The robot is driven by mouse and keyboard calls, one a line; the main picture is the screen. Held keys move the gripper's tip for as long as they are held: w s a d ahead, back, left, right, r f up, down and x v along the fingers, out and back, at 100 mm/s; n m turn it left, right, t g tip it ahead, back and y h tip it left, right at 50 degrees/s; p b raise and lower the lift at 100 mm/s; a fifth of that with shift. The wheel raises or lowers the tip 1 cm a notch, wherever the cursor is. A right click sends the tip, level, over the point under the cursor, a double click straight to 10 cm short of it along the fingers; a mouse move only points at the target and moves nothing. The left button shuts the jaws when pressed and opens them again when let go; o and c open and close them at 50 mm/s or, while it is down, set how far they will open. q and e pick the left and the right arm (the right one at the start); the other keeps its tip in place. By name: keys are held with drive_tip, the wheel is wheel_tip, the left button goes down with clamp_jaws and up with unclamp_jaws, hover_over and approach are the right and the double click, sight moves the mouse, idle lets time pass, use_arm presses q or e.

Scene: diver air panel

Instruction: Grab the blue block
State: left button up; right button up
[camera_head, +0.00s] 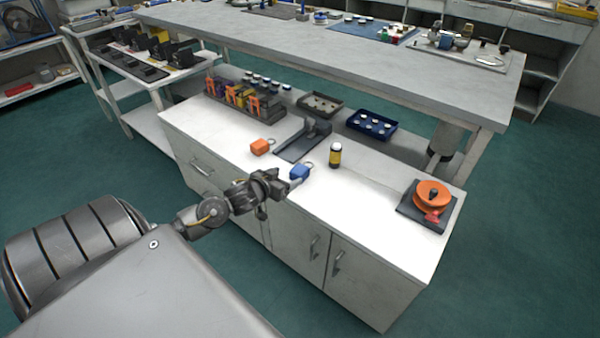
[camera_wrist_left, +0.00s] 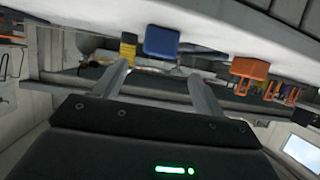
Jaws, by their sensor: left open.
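The blue block (camera_head: 299,172) sits near the front edge of the white cabinet top, with a ring at its upper right. My left gripper (camera_head: 284,180) is at that front edge, just left of the block in the head view. In the left wrist view, which looks upside down, the blue block (camera_wrist_left: 161,41) shows beyond the two spread fingers, roughly between their tips (camera_wrist_left: 160,71). The gripper is open, with nothing between its fingers. Whether a finger touches the block cannot be told. My right gripper is not in view.
An orange block (camera_head: 260,147) lies left of the blue block. A dark stand (camera_head: 304,140) is behind it, and a yellow-labelled bottle (camera_head: 335,156) is to the right. An orange reel (camera_head: 432,194) sits at the right end. The top between bottle and reel is clear.

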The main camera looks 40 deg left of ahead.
sight(300, 169)
use_arm(q)
drive_tip(key=x, duration=0.3)
drive_tip(key=shift+s, duration=0.1)
drive_tip(key=shift+b+x, duration=0.85)
drive_tip(key=shift+x, duration=2.25)
drive_tip(key=shift+d, duration=0.2)
clamp_jaws()
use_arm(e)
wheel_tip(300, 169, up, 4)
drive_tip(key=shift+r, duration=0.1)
use_arm(q)
drive_tip(key=shift+r, duration=0.25)
